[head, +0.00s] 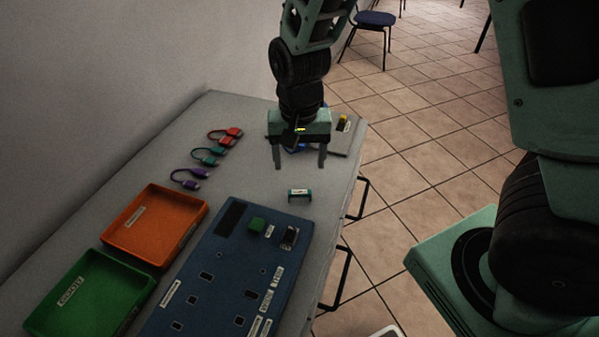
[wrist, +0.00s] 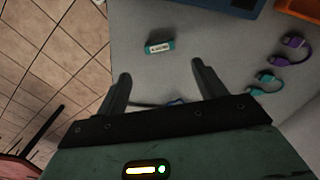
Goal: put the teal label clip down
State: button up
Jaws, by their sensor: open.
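The teal label clip (head: 299,195) lies on the grey table, between the blue board and my gripper. It has a white label on it and also shows in the wrist view (wrist: 159,47), beyond the fingertips. My gripper (head: 300,166) is open, with its two fingers apart and pointing down over the table. In the wrist view my gripper (wrist: 163,72) has nothing between its fingers, and the clip is apart from them.
A blue board (head: 215,285) with slots and labels lies in front. An orange tray (head: 192,232) and a green tray (head: 140,290) stand at left. Purple, teal and red cables (head: 208,155) lie near the wall. A blue item partly shows behind my gripper.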

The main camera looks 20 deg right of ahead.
jog(key=s+a+r+n, duration=0.3)
jog(key=s+r+n, duration=0.2)
jog(key=s, duration=0.4)
jog(key=s+a+r+n, duration=0.3)
jog(key=s+r+n, duration=0.2)
jog(key=s, duration=0.5)
jog(key=shift+n+y, duration=0.3)
jog(key=shift+n, duration=0.9)
jog(key=shift+a, duration=0.15)
